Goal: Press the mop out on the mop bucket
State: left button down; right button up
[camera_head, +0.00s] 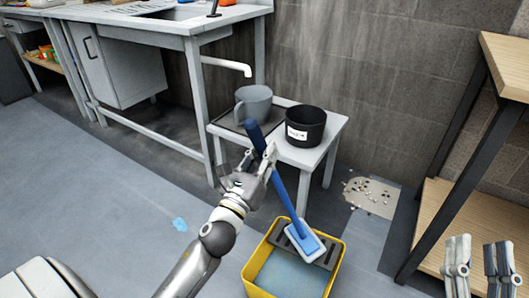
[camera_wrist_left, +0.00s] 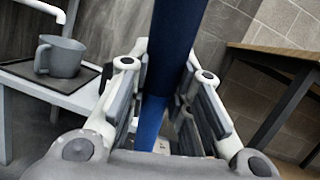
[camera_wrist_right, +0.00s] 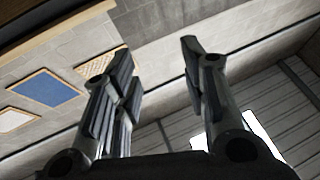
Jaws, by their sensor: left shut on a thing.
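The mop has a blue handle (camera_head: 277,180) and a flat head with a pale face (camera_head: 304,243). My left gripper (camera_head: 265,165) is shut on the handle near its upper end; the dark blue grip (camera_wrist_left: 172,50) passes between its fingers in the left wrist view. The handle tilts, top to the left. The yellow mop bucket (camera_head: 249,270) stands on the floor with bluish water (camera_head: 290,277) and a dark grey press plate (camera_head: 284,251). The mop head is over the plate; I cannot tell whether it touches. My right gripper (camera_head: 478,270) is open and empty at the lower right.
A small white table (camera_head: 325,147) behind the bucket holds a grey jug (camera_head: 254,102) and a black labelled pot (camera_head: 306,126). A wooden shelf (camera_head: 480,225) stands at right. Debris (camera_head: 370,195) and a blue scrap (camera_head: 180,224) lie on the floor. Open floor is at left.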

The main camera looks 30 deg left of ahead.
aim_at(261, 141)
pick_arm(q)
jog(key=shift+r+p, duration=0.4)
jog(key=shift+r, duration=0.2)
jog(key=shift+r+p, duration=0.45)
jog(key=shift+r, duration=0.05)
jog(key=shift+r+p, duration=0.4)
jog(key=shift+r, duration=0.05)
jog(key=shift+r+p, duration=0.4)
jog(key=shift+p, duration=0.05)
pick_arm(e)
jog(key=shift+d+f+g+h, duration=1.3)
jog(key=shift+f+g, duration=3.2)
jog(key=shift+f, duration=2.75)
pick_arm(q)
jog(key=shift+r+p, duration=0.4)
jog(key=shift+p, duration=0.05)
jog(key=shift+r+p, duration=0.35)
jog(key=shift+r, duration=0.05)
jog(key=shift+r+p, duration=0.35)
jog(key=shift+p, duration=0.05)
jog(key=shift+r+p, duration=0.35)
pick_arm(e)
jog(key=s+d+f+m+g+h, duration=0.1)
jog(key=s+d+f+g, duration=0.3)
jog(key=s+f+g, duration=0.4)
jog(key=shift+s+f+h, duration=0.7)
jog(key=shift+s+h, duration=0.2)
jog(key=shift+s, duration=1.15)
pick_arm(q)
jog(key=shift+s+d, duration=0.1)
